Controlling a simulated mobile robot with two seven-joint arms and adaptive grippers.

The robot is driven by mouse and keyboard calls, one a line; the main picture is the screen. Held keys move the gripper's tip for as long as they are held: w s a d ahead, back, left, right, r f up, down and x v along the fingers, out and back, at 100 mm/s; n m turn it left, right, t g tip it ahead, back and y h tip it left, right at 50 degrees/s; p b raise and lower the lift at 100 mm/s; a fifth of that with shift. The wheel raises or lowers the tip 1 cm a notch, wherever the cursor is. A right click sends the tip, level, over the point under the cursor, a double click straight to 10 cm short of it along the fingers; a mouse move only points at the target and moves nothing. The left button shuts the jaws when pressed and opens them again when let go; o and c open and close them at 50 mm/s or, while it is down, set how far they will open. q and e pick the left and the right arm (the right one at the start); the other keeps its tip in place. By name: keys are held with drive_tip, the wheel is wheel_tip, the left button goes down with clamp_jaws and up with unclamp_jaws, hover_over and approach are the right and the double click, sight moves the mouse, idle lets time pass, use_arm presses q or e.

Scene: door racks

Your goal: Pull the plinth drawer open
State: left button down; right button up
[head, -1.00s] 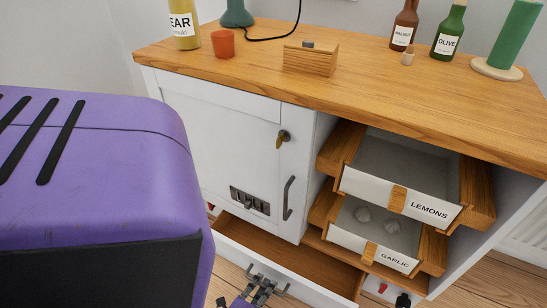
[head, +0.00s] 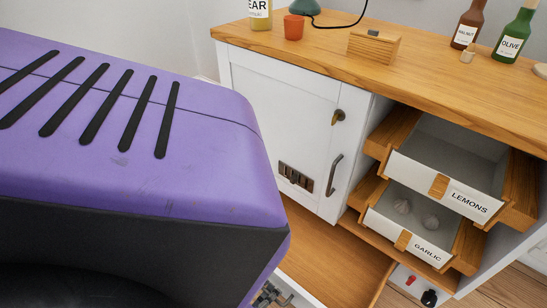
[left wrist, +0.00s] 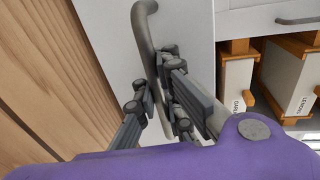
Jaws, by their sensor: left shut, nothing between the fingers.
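The plinth drawer (head: 345,262) stands open at the bottom of the white cabinet in the head view, and its bare wooden inside shows. Its white front (left wrist: 105,40) and grey bar handle (left wrist: 143,40) show in the left wrist view. My left gripper (head: 270,295) is at the drawer front, mostly cut off by the lower edge of the head view. In the left wrist view my left gripper (left wrist: 160,107) is shut with nothing held, its fingers beside the handle. Whether they touch the handle is unclear. My right gripper is not in view.
Above the drawer is a cabinet door (head: 285,115) with a key and a dark handle (head: 334,175). The lemons rack (head: 480,218) and garlic rack (head: 390,228) stick out at the right. Bottles and small items stand on the wooden top (head: 330,45).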

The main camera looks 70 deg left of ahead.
use_arm(q)
drive_tip(key=shift+r, duration=0.25)
drive_tip(key=c, duration=2)
unclamp_jaws()
drive_tip(key=shift+c, duration=0.2)
drive_tip(key=shift+o, duration=1)
drive_tip(key=shift+f, duration=0.1)
